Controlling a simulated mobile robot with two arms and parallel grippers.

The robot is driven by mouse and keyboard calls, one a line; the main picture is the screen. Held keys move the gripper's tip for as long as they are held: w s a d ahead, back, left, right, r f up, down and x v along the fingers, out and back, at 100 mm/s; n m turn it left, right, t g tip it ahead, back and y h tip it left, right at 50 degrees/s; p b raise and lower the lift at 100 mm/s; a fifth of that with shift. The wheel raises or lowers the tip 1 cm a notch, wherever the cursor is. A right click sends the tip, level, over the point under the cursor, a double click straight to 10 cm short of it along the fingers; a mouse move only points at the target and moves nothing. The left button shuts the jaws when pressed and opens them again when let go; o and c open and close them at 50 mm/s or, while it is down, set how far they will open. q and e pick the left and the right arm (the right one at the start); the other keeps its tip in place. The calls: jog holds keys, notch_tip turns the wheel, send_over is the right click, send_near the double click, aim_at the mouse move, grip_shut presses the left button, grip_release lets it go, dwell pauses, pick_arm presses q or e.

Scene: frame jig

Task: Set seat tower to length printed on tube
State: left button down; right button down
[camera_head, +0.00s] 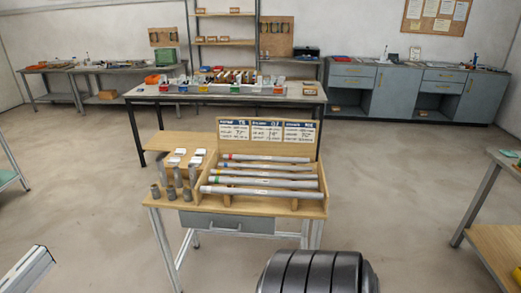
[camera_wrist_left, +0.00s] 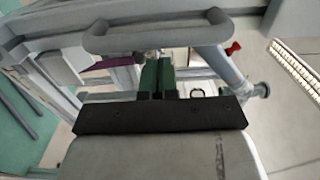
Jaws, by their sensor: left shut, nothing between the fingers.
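In the left wrist view my left gripper (camera_wrist_left: 157,70) shows two green fingers, closed together with nothing between them. Just ahead of the fingers is a grey rounded handle-like bar (camera_wrist_left: 155,34). To their right a slanted grey tube (camera_wrist_left: 222,68) with a red lever (camera_wrist_left: 233,48) stands apart from the fingers; I cannot tell whether it is the seat tower. In the head view several grey tubes (camera_head: 262,182) with coloured bands lie in a wooden rack; any print on them is too small to read. My right gripper is in neither view.
The rack stands on a wooden-topped table (camera_head: 160,200) with a drawer (camera_head: 228,223). Behind the rack is a board of printed cards (camera_head: 268,132). Short upright tubes (camera_head: 178,172) stand at its left. A bench with bins (camera_head: 240,92) is behind. Open floor (camera_head: 80,190) lies left.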

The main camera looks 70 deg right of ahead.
pick_arm(q)
jog(key=s+a+p, duration=0.1)
jog(key=a, duration=0.5)
jog(key=shift+s+a, duration=0.3)
jog(key=shift+a, duration=0.05)
dwell(0.6)
jog(key=shift+s+a+p, duration=0.1)
jog(key=shift+a+p, duration=0.2)
jog(key=shift+a, duration=0.05)
dwell(0.7)
jog(key=shift+d, duration=0.3)
jog(key=shift+w+d, duration=0.25)
jog(key=shift+d, duration=0.45)
